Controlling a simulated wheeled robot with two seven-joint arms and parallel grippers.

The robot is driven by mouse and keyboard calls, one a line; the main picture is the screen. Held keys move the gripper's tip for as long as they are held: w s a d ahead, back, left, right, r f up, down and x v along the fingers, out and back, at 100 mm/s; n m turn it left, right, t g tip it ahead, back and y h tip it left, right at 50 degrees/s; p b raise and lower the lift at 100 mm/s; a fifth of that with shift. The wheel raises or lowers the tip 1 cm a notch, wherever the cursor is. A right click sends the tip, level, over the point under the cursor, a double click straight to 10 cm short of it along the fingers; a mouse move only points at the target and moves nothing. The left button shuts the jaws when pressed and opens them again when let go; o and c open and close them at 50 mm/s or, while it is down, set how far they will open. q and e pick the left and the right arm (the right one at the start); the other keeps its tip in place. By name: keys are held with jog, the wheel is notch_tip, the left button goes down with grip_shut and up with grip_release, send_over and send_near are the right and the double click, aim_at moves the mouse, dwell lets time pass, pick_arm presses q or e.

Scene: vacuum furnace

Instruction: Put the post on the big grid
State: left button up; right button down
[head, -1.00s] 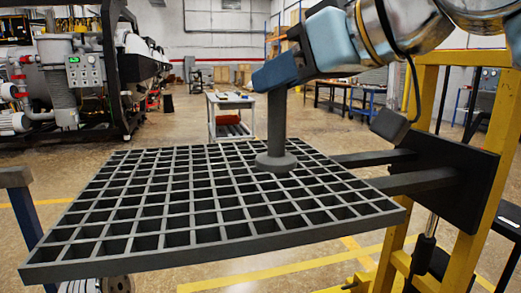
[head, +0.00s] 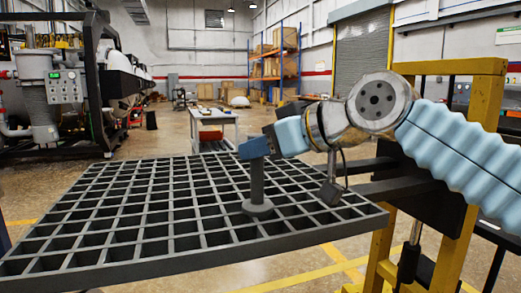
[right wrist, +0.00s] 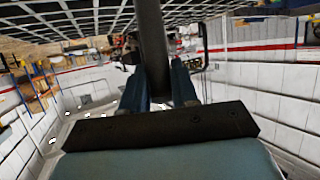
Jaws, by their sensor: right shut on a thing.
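The post (head: 257,183) is a dark grey upright rod with a round, wider base. It stands over the right half of the big grid (head: 200,261), a flat dark lattice with square openings. The base overlaps the grid bars in the head view; I cannot tell whether it touches them or hangs just above. My right gripper (head: 254,148) is shut on the upper end of the post. In the right wrist view the post (right wrist: 151,45) runs up from between the fingers of my right gripper (right wrist: 159,92). My left gripper is out of view.
The grid is carried by dark fork arms (head: 372,165) of a yellow lift frame (head: 455,240) at the right. A white cart (head: 214,118) stands on the floor behind. Furnace machinery (head: 60,95) is at the back left. Most of the grid's top is clear.

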jog(key=c, duration=1.3)
grip_release()
jog(key=shift+f, duration=0.2)
jog(key=o, duration=0.4)
jog(key=shift+r, duration=0.1)
jog(key=shift+o, duration=0.2)
jog(key=v, duration=1.2)
jog(key=shift+r+b, duration=0.2)
jog(key=shift+b, duration=0.25)
